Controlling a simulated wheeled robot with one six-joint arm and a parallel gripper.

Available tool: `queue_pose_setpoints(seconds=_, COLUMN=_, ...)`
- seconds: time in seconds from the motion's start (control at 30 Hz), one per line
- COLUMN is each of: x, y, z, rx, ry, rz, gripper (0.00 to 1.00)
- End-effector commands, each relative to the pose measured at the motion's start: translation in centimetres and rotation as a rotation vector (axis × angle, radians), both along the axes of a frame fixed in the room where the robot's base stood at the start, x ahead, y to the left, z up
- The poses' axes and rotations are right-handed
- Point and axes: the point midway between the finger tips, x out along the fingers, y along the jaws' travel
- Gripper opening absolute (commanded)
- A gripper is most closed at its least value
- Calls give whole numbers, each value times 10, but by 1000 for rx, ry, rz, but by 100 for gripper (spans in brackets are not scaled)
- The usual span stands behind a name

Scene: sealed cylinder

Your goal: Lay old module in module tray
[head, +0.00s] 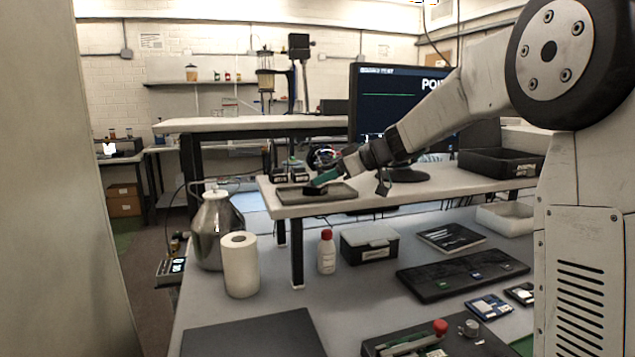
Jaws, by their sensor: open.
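The module tray (345,194) is a shallow dark tray on the raised white shelf, left of the monitor. My gripper (326,179) reaches down to it from the upper right, with its end just over the tray. It is open, though its fingers are small and hard to make out. A small dark block (316,191), which looks like the old module, sits at the tray's middle under the gripper tip. A green part shows right above it; I cannot tell whether it belongs to the module or the gripper. Whether the fingers touch the block is unclear.
Small dark holders (281,175) stand behind the tray. The monitor (400,100) rises behind my arm, and a black bin (500,162) is at the shelf's right. Below are a steel flask (217,235), paper roll (240,265), bottle (326,253) and black case (369,243).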

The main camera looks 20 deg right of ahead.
Motion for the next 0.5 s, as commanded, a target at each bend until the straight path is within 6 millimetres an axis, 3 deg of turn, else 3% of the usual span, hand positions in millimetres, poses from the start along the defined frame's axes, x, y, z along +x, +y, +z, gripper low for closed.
queue_pose_setpoints(seconds=0.23, x=-32, y=-33, z=24, rx=-1, ry=-1, rz=-4, gripper=54)
queue_pose_setpoints(seconds=0.5, x=-46, y=-46, z=35, rx=1, ry=1, rz=0, gripper=54)
